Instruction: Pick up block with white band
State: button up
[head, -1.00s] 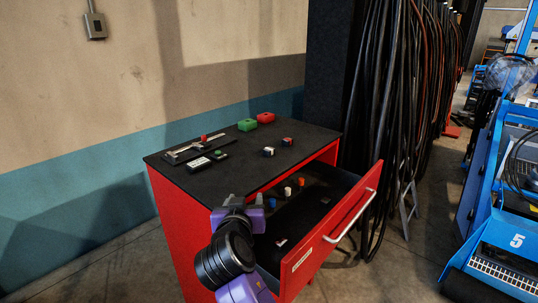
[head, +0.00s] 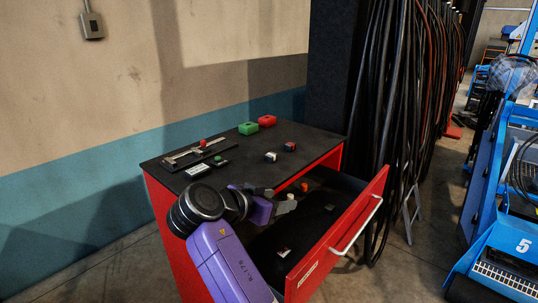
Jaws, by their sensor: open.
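A dark block with a white part (head: 271,156) sits on the black cabinet top. A second block, red with white (head: 290,146), sits just behind it to the right. A small block with white and red on it (head: 283,252) lies in the open drawer near its front. I cannot tell for sure which of these carries the white band. My gripper (head: 286,204) is open over the left rear part of the drawer, behind and above the drawer block. Its fingers point right, near a small white piece, and it seems to hold nothing.
The red cabinet's drawer (head: 340,246) is pulled open. An orange piece (head: 304,187) and a dark block (head: 330,208) are inside. Green (head: 247,128) and red (head: 267,121) blocks, a caliper-like tool (head: 196,152) and small devices stand on top. Black cables hang behind.

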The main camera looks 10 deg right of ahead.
aim_at(271, 157)
jog(key=i, duration=0.85)
